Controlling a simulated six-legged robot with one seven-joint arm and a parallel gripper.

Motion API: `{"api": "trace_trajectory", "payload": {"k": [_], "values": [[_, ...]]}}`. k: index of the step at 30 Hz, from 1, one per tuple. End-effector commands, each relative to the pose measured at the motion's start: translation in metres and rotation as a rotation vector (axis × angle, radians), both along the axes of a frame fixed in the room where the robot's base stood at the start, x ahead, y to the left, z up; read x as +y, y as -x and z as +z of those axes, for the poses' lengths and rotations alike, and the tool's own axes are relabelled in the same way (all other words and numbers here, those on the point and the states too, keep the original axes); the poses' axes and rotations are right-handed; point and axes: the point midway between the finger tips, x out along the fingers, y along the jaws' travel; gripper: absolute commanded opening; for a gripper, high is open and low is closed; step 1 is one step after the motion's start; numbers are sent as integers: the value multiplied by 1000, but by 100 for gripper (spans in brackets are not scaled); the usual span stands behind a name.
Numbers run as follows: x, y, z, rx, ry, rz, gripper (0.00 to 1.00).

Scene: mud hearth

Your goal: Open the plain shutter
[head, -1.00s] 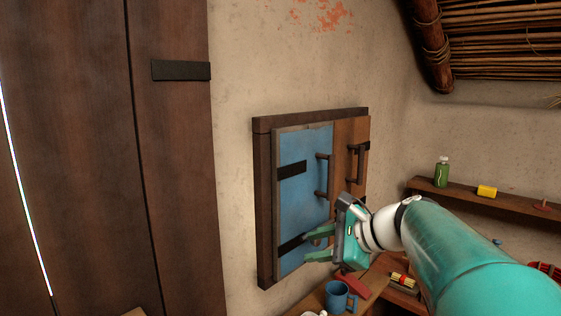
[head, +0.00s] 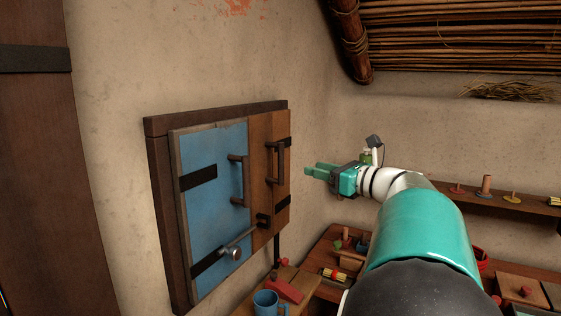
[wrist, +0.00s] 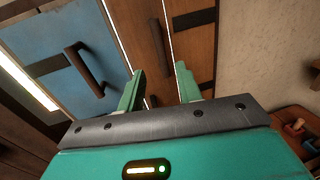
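The plain brown wooden shutter (head: 259,165) is the right leaf in a dark frame on the wall and looks closed. Its dark upright handle (head: 281,162) shows near its right side. The blue shutter (head: 215,165) is beside it on the left, with its own handle. A metal latch lever (head: 237,245) slants down-left at the blue leaf's lower right. My gripper (head: 306,172) is open and empty, just right of the plain handle in the picture and apart from it. In the wrist view, the open fingers (wrist: 159,78) point toward the plain shutter (wrist: 191,45).
A blue mug (head: 265,304) and a red block (head: 284,289) sit on a wooden surface below the shutters. A shelf (head: 520,206) with small items runs along the right wall. A tall dark door (head: 35,150) is at far left.

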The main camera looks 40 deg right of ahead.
Motion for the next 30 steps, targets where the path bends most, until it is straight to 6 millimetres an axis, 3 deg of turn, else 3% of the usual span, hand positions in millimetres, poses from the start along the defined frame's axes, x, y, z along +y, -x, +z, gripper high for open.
{"api": "trace_trajectory", "payload": {"k": [12,18,30], "values": [[15,-83,-1,2,0,6,35],[17,-113,-1,2,0,4,35],[17,-123,-1,2,1,2,35]]}}
